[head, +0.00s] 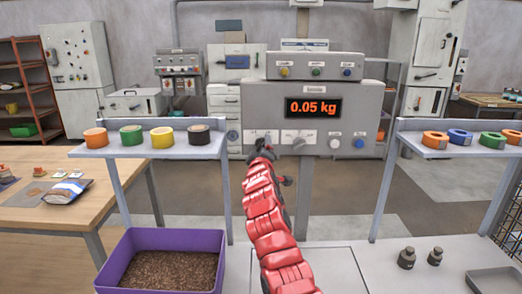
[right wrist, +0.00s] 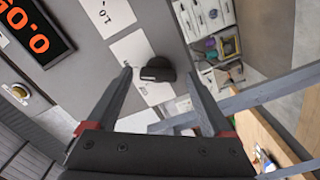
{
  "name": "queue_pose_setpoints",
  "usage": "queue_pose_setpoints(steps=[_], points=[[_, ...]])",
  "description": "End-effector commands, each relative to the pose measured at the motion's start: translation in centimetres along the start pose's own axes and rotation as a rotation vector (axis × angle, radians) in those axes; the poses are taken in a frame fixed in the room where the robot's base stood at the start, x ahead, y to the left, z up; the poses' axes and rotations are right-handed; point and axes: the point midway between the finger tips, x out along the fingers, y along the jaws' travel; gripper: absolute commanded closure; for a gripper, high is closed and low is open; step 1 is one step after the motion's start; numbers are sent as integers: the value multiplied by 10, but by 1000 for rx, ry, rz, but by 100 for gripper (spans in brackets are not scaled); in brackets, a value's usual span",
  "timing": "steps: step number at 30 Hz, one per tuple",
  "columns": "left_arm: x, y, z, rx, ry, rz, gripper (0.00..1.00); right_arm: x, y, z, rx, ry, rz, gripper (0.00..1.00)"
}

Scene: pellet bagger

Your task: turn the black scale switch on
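The black scale switch (right wrist: 157,70) is a small rotary knob on a white label plate of the grey scale console (head: 350,97). My right gripper (right wrist: 160,76) is open in the right wrist view, with one finger on each side of the switch and no clear contact. I cannot tell how far the fingertips are from the panel. In the head view my right gripper (head: 262,145) is small and dark against the console's lower left and covers the switch. The scale display (head: 313,107) is lit and reads 0.05 kg. My left gripper is not in view.
Beside the switch is a grey knob (head: 299,143); white and blue buttons sit further right. Shelves with coloured rolls flank the console on the left (head: 150,150) and right. A purple bin (head: 228,255) of brown pellets stands below left. Two dark weights (head: 406,258) stand at lower right.

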Motion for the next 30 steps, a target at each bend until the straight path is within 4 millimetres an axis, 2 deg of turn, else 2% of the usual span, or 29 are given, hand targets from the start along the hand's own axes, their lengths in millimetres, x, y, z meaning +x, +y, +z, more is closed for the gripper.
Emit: queue_pose_setpoints(steps=[14,20,30], points=[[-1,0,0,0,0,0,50,-7,1,-1,-2,4,6,10],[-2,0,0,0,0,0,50,-28,1,0,2,3,6,10],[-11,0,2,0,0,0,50,-79,0,-1,1,4,5,10]])
